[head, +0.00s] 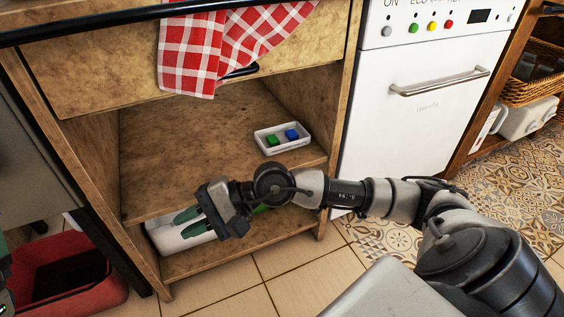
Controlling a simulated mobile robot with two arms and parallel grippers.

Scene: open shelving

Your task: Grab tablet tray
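A small white tray (287,147) with a green tablet (272,140) and a blue tablet (292,135) sits on the middle shelf (190,145) of the wooden cabinet, towards its right side. My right gripper (185,222) is in front of the cabinet, below and left of the tray and apart from it.
A white container (165,236) on the lower shelf is partly hidden behind my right gripper. A red-checked cloth (215,45) hangs over the drawer above. A white dishwasher (415,110) stands to the right. A red bin (60,275) is at lower left. The shelf left of the tray is clear.

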